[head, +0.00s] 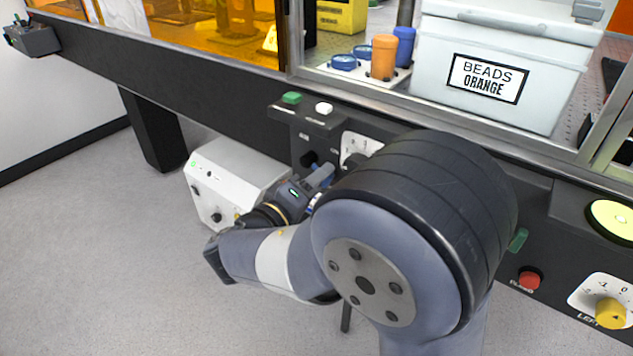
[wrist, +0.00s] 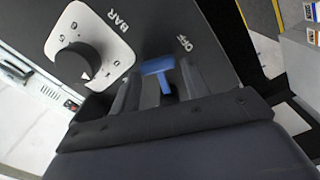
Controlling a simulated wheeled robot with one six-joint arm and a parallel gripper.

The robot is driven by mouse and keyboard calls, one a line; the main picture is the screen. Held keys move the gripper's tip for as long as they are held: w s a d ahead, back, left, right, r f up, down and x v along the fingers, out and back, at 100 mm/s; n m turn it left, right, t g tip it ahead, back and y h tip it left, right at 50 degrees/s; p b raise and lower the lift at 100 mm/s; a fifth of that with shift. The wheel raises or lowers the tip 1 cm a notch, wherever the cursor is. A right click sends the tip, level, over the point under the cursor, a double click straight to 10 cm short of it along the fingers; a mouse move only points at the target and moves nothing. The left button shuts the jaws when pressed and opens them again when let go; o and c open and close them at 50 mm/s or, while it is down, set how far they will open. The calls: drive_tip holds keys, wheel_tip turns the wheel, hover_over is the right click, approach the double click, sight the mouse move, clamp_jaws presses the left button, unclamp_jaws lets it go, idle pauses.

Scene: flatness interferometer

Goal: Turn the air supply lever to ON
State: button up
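The air supply lever (wrist: 158,68) is a blue T-shaped handle on a dark panel in the wrist view. The label OFF (wrist: 185,43) is printed just above and right of it. My gripper (wrist: 160,78) is open, with one finger on each side of the lever. Gaps show between the lever and the fingers, so it does not look gripped. In the head view, a bit of blue at the lever (head: 323,175) shows by my gripper (head: 318,182), below the bench edge. My arm hides much of that panel.
A pressure dial marked BAR (wrist: 88,60) is left of the lever. A box with green and white buttons (head: 309,110) sits above it, and a white box (head: 235,180) stands to its left. Red button (head: 530,279) and yellow knob (head: 611,313) are on the right panel.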

drive_tip(key=c, duration=0.6)
drive_tip(key=n+p, duration=0.1)
drive_tip(key=r+n+p, duration=0.1)
drive_tip(key=n, duration=0.1)
drive_tip(key=r+n+p, duration=0.1)
drive_tip(key=n, duration=0.1)
drive_tip(key=shift+s+d, duration=0.1)
drive_tip(key=shift+d, duration=0.05)
drive_tip(key=shift+c, duration=0.2)
drive_tip(key=o, duration=1)
drive_tip(key=shift+s, duration=0.15)
drive_tip(key=p+v, duration=0.1)
drive_tip(key=v, duration=0.9)
drive_tip(key=shift+s+a+f, duration=0.1)
drive_tip(key=shift+s+a, duration=0.1)
drive_tip(key=shift+a, duration=0.1)
